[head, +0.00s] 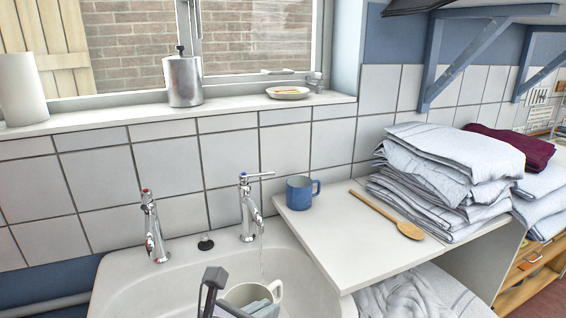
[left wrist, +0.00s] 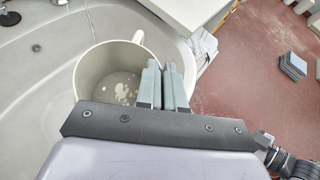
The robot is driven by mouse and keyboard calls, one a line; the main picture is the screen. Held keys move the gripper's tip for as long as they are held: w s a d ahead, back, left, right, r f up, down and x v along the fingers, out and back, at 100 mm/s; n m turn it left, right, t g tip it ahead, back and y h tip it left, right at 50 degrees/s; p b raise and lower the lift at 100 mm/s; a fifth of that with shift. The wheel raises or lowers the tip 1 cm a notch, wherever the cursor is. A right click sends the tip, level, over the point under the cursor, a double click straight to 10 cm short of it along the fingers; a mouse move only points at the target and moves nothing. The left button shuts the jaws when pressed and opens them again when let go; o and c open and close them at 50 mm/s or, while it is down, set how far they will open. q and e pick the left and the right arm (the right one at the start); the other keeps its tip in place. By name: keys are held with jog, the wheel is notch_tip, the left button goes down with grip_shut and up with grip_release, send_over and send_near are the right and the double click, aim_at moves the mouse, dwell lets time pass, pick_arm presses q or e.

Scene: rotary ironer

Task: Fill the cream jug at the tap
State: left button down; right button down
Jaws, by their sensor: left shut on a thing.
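The cream jug (head: 233,293) stands upright in the sink, low in the head view. My left gripper (head: 262,306) is shut on its wall, one finger inside and one outside. In the left wrist view the jug (left wrist: 87,72) opens toward me, with its handle at the upper right and pale patches on clear liquid at the bottom. My left fingers (left wrist: 166,66) pinch its right side. The right-hand tap (head: 249,212) has its lever turned right and runs a thin stream (head: 261,257) down to the jug's far rim. I cannot tell whether all of it enters.
The white sink (head: 120,285) has a second tap (head: 153,228) with a red mark at left. A white counter (head: 335,240) at right holds a blue mug (head: 300,193), a wooden spoon (head: 387,214) and folded linen (head: 435,180). The sink's left side is clear.

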pick_arm(q)
jog(key=s+a+n+t+y, duration=0.2)
jog(key=a+n+y, duration=0.4)
jog(key=a, duration=1.2)
jog(key=shift+s+n+y, duration=0.4)
jog(key=shift+s+y, duration=0.25)
jog(key=shift+y, duration=0.05)
jog(key=shift+a, duration=0.2)
